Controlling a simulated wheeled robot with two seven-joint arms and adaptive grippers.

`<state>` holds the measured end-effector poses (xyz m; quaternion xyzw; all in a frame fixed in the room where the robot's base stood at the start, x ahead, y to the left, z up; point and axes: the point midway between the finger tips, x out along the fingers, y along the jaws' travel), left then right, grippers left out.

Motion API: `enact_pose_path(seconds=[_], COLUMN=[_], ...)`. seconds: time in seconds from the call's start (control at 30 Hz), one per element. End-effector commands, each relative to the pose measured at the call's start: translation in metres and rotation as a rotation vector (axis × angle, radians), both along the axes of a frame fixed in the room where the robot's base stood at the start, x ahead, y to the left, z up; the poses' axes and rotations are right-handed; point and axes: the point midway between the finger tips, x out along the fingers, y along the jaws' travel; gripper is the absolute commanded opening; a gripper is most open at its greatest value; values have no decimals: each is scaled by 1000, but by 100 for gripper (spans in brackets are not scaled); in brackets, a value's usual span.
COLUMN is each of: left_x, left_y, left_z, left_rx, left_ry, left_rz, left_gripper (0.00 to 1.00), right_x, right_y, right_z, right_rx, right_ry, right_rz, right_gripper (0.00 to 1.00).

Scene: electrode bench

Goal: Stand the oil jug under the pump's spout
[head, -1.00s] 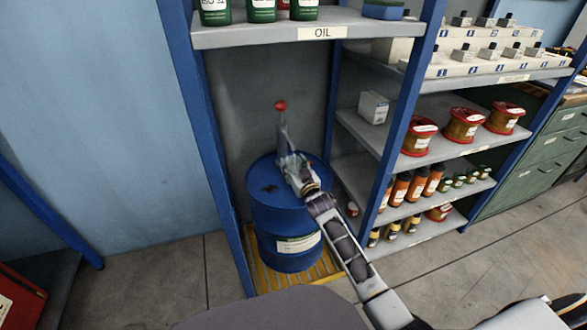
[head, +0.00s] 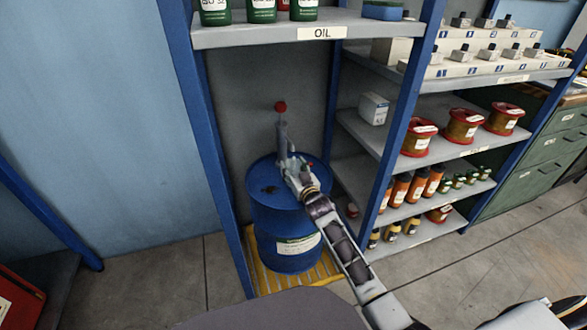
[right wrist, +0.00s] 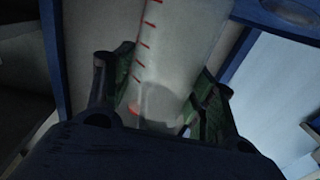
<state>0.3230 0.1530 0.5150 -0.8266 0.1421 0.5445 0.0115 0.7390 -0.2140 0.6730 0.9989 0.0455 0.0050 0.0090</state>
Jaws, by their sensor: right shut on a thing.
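The oil jug (right wrist: 175,65) is a pale, see-through vessel with red level marks. It fills the middle of the right wrist view, between the fingers of my right gripper (right wrist: 158,100), which is shut on it. In the head view my right gripper (head: 291,168) is over the top of the blue drum, close to the pump. The pump (head: 282,130) stands on the drum, a grey upright with a red knob. The jug is hard to tell apart there, and I cannot make out the spout or whether the jug touches the drum. My left gripper is out of view.
The blue drum (head: 280,225) stands on a yellow slatted base (head: 262,280) inside a blue-posted rack. The shelf labelled OIL (head: 270,37) is above it. A blue post (head: 398,120) and shelves of spools and bottles are close on the right.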

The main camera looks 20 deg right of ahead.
Motion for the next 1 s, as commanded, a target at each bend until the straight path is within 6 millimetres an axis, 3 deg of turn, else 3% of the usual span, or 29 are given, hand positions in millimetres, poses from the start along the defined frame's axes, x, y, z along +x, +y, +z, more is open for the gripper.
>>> enact_pose_path(seconds=[0.17,0.2,0.33,0.73,1.0], left_x=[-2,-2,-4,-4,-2], left_y=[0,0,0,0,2], left_z=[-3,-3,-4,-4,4], left_rx=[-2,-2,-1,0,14], left_ry=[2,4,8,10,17], left_rz=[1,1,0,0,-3], left_gripper=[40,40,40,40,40], right_x=[-1,-1,-1,-2,-5], right_y=[0,0,0,1,1], right_z=[-8,-9,-10,-13,0], right_rx=[2,2,2,2,3], right_ry=[10,12,15,21,20], right_rz=[0,0,0,0,1], right_gripper=[28,60,76,77,77])
